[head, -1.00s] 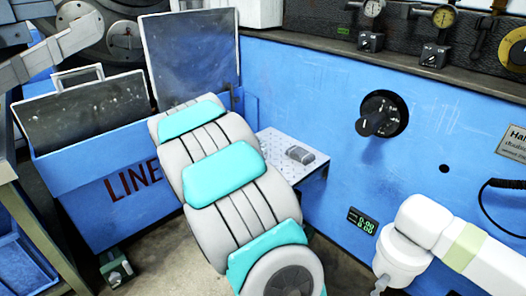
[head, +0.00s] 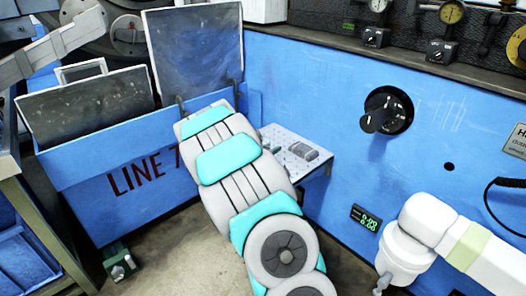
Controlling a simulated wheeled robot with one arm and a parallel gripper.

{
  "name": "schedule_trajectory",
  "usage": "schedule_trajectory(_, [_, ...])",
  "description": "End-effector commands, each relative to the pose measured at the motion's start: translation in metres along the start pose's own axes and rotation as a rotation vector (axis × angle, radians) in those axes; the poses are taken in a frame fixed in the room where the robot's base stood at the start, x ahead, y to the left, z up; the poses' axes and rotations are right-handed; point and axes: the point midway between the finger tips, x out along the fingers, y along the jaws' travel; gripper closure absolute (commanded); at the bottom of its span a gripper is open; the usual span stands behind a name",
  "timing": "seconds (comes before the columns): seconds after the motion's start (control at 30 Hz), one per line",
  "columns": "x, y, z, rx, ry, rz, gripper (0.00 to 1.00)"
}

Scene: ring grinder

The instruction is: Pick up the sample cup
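No sample cup can be made out for sure. A small grey metal object (head: 302,150) lies on a light perforated shelf (head: 276,137) fixed to the blue machine, and I cannot tell whether it is the cup. My grey arm with teal bands crosses the middle of the head view and covers the left part of this shelf. My gripper does not show; the far end of the arm hides whatever is beyond it.
A blue bin (head: 75,180) marked "LINE" stands left of my arm, with dark panels upright at it. The blue machine wall (head: 300,85) with a black knob (head: 387,111) rises behind the shelf. A white jointed pipe-like part (head: 432,225) is at lower right.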

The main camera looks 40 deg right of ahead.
Motion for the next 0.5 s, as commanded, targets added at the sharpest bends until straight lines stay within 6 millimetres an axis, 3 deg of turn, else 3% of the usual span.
schedule_trajectory(0.17, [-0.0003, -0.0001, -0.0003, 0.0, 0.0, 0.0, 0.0])
schedule_trajectory(0.5, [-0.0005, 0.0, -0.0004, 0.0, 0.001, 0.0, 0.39])
